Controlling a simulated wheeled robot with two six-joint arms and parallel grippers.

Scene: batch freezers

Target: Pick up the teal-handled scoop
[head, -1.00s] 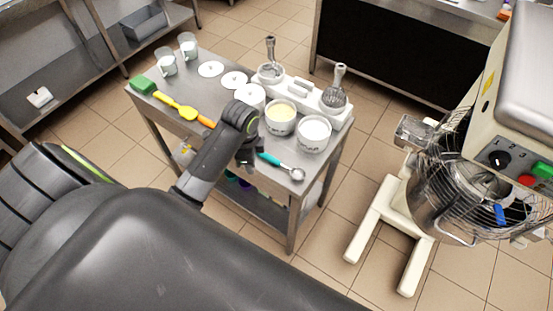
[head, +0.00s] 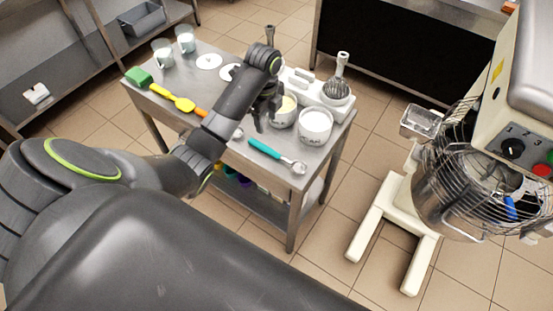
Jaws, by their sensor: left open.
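The teal-handled scoop (head: 265,149) lies on the steel table near its front right edge. Its teal handle points to the back left and its metal bowl to the front right. My left gripper (head: 263,122) points down, open and empty, just behind the handle in the head view. Its fingers overlap the left side of a white bowl with yellow contents (head: 284,112). I cannot tell how high the gripper is above the table. My right gripper is not in view.
A second white bowl (head: 315,127) stands close behind the scoop. A white stand (head: 300,84) holds a whisk (head: 337,92). A mixer (head: 450,180) stands right of the table.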

